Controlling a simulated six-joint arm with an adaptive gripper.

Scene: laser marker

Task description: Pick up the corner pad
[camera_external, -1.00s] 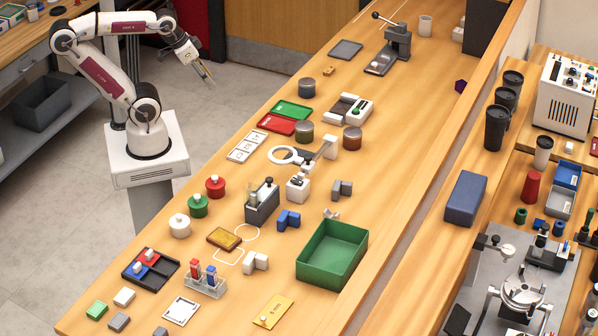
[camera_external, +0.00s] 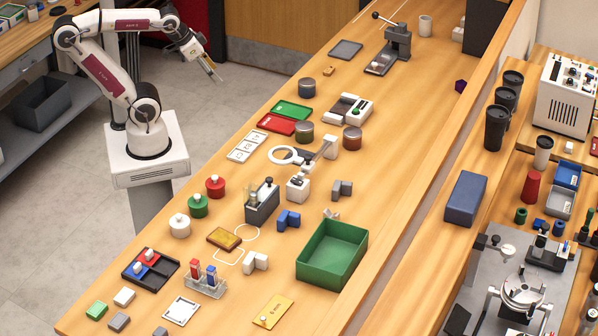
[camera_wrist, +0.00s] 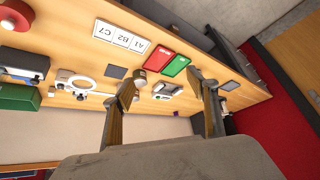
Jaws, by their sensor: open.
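Three L-shaped corner pieces stand apart on the wooden bench: a white one (camera_external: 255,262), a blue one (camera_external: 289,220) and a grey one (camera_external: 342,189). I cannot tell which of them is the corner pad. My gripper (camera_external: 214,74) is up in the air left of the bench, far from all three. In the wrist view its two fingers (camera_wrist: 162,90) are spread apart with nothing between them. The corner pieces cannot be made out clearly in the wrist view.
A green bin (camera_external: 332,255) stands right of the white and blue pieces. A dark clamp-like block (camera_external: 262,204) stands left of the blue piece. The bench's right strip is mostly clear.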

